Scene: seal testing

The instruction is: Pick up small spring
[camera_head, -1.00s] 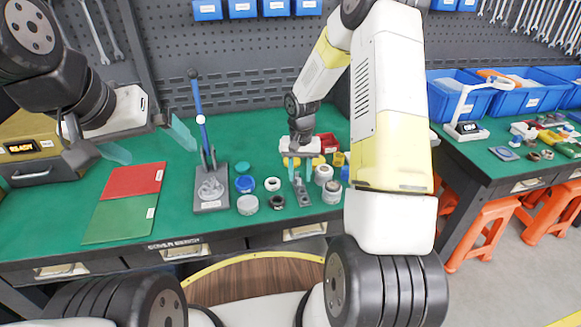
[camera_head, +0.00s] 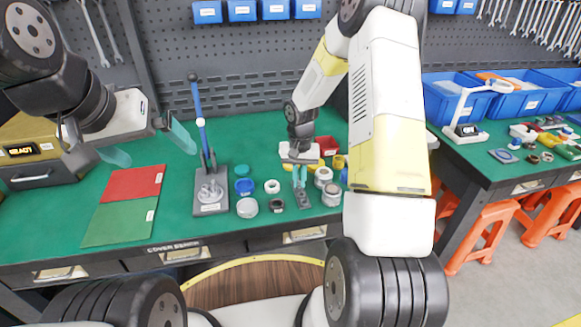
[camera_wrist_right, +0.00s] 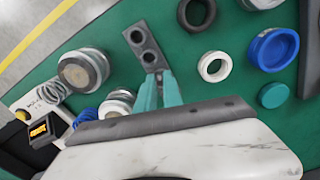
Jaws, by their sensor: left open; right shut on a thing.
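My right gripper (camera_head: 300,177) points down at a dark grey block with round holes (camera_head: 303,199). In the right wrist view its teal fingers (camera_wrist_right: 160,90) are together at the near end of this block (camera_wrist_right: 143,45). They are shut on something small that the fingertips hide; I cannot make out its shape. A coiled spring (camera_wrist_right: 52,92) and another coil (camera_wrist_right: 86,116) show at the left of that view, apart from the fingers. My left gripper (camera_head: 149,144) is open and empty above the back left of the bench.
Around the block lie a white ring (camera_wrist_right: 213,66), a black ring (camera_wrist_right: 196,12), a blue ring (camera_wrist_right: 272,49) and grey round parts (camera_wrist_right: 83,70). A press with a blue lever (camera_head: 211,190) stands left of them. A red and green mat (camera_head: 120,215) lies further left.

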